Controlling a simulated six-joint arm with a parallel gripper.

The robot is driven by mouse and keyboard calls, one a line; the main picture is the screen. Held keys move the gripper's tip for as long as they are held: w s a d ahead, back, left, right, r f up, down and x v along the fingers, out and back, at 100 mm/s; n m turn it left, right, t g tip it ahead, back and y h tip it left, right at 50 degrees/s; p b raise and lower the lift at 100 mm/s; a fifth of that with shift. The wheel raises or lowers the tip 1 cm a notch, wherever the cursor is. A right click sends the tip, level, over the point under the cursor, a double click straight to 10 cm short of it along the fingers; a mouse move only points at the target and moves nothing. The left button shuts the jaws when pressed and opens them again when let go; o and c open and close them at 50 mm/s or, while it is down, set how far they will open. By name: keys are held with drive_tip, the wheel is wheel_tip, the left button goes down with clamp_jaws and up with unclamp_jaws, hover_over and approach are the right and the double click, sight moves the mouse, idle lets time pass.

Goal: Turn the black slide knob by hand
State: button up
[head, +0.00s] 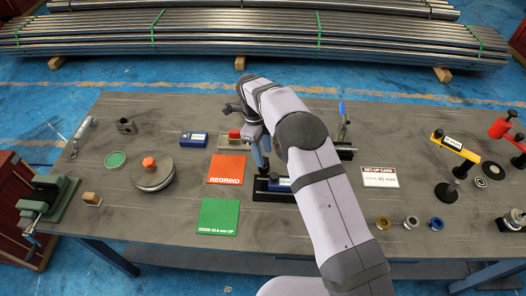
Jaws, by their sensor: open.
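My gripper (263,170) points down at the middle of the bench, beside a low black slide base (262,196). A blue block with a white label (281,184) sits on this base. My gripper is open, and I see nothing held in it. The fingertips are close to the left part of the base; I cannot tell whether they touch it. I cannot make out the black slide knob clearly; it is small or hidden by my gripper and arm. My forearm also covers part of the fixture, whose far end shows right of the arm.
A red REGRIND card (227,169) and a green card (218,216) lie left of the base. A round grey plate with a red knob (150,165) stands farther left. A white set-up card (380,177) and small collars (411,222) are right. Steel tubes (250,35) lie behind.

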drive_tip(key=shift+f, duration=0.2)
drive_tip(key=shift+f+b, duration=0.6)
drive_tip(key=shift+f, duration=0.25)
drive_tip(key=shift+c, duration=0.3)
drive_tip(key=c, duration=0.8)
drive_tip(key=shift+o, duration=0.2)
drive_tip(key=n, duration=0.3)
drive_tip(key=shift+s+t, duration=0.1)
drive_tip(key=shift+t, duration=0.2)
drive_tip(key=o, duration=0.9)
